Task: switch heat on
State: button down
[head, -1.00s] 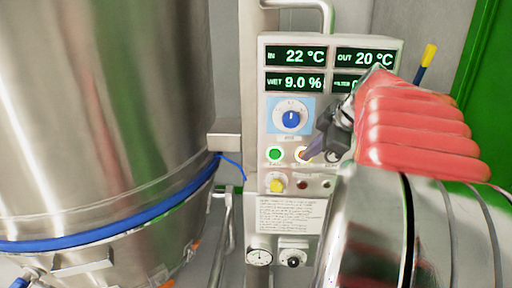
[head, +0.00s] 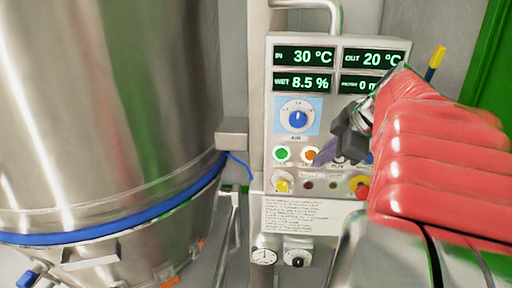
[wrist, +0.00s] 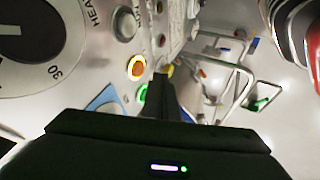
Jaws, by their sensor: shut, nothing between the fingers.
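The control panel (head: 275,130) stands in the middle of the head view. Its displays read IN 30 °C, OUT 20 °C and WET 8.5 %; the filter readout is partly covered. A round button (head: 309,153) glows orange, right of a lit green button (head: 282,154). In the wrist view the orange-lit button (wrist: 136,67) is left of my closed fingers (wrist: 160,82), and a dial (wrist: 35,40) marked HEAT and 30 is at far left.
A blue-pointer knob (head: 297,119) sits above the buttons. A large steel vessel (head: 105,110) with a blue band fills the left.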

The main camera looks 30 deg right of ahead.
jog(key=v, duration=0.8)
jog(key=shift+a, duration=0.15)
jog(key=shift+r, duration=0.1)
